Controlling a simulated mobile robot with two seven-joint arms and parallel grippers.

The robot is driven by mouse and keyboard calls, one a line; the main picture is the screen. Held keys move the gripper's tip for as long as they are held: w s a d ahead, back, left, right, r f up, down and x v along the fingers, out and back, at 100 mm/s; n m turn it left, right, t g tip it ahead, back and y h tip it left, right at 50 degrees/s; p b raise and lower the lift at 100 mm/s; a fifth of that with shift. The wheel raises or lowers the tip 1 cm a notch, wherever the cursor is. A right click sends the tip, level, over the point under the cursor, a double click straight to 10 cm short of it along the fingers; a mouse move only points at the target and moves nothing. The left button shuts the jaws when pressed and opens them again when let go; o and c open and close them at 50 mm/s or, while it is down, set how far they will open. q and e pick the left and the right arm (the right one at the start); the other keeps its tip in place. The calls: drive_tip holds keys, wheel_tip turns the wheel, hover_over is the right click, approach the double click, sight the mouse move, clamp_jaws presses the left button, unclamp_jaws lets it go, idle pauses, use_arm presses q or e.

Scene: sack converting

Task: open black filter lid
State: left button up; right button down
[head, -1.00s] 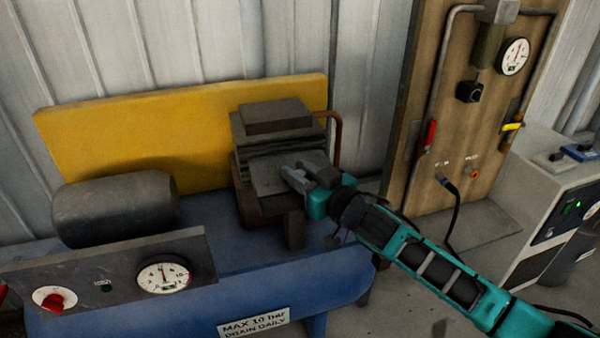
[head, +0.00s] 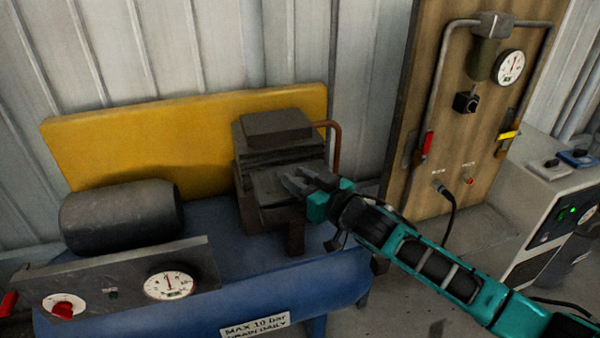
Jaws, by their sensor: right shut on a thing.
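The dark compressor block (head: 250,150) stands on the blue tank, with a flat cap on top. The black filter lid (head: 265,189) is a dark panel at its front, tilted outward at a slope. My right gripper (head: 292,184) reaches in from the right and is shut at the lid's right part, its grey fingers on the panel. The exact grip point is dark and partly hidden by the fingers. My left gripper is not in view.
A yellow guard (head: 120,150) stands behind. A dark motor (head: 120,215) and a gauge panel (head: 120,275) are at left. A copper pipe (head: 337,150) runs close behind my gripper. A wooden board (head: 405,120) with valves stands at right.

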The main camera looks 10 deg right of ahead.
drive_tip(key=shift+w+r+p, duration=0.1)
drive_tip(key=shift+r+p, duration=0.5)
drive_tip(key=shift+r, duration=0.1)
drive_tip(key=shift+w+r+p, duration=0.2)
drive_tip(key=shift+r+p, duration=0.2)
drive_tip(key=shift+p, duration=0.55)
drive_tip(key=r+p, duration=0.1)
drive_tip(key=w+r+p, duration=0.1)
drive_tip(key=shift+w+a+r+p, duration=0.2)
drive_tip(key=shift+w+r+p, duration=0.1)
drive_tip(key=shift+p, duration=0.1)
drive_tip(key=shift+w+r+p, duration=0.45)
drive_tip(key=shift+p, duration=0.25)
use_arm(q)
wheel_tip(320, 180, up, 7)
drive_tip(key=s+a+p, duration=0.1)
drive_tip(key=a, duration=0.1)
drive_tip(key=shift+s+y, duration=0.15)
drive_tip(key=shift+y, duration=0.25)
use_arm(e)
drive_tip(key=shift+w+a+m+g+h, duration=0.15)
drive_tip(key=shift+w+m+g+h, duration=0.15)
drive_tip(key=shift+w+g+h, duration=0.15)
drive_tip(key=shift+s, duration=0.1)
